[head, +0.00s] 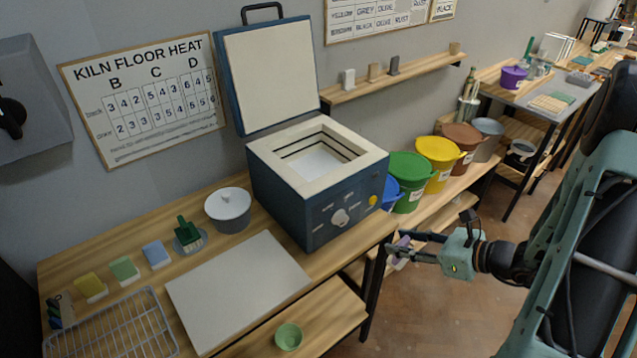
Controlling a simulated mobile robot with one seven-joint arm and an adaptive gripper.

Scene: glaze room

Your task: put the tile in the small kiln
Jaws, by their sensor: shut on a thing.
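The small kiln (335,205) is a blue box with a pale rim, standing on the wooden bench. Its lid (268,75) is raised, and the chamber is open from above with a bare white floor (314,164). My gripper (405,247) is shut on a small purple tile (402,243), mostly hidden by the fingers. The gripper and tile are to the right of the kiln, apart from it, and appear to be off the bench's right end.
A white board (238,288), wire rack (110,330), lidded grey pot (229,210) and several small coloured blocks (124,270) occupy the bench. Coloured buckets (408,178) stand right of the kiln below a wall shelf (390,80). A green bowl (288,337) sits lower down.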

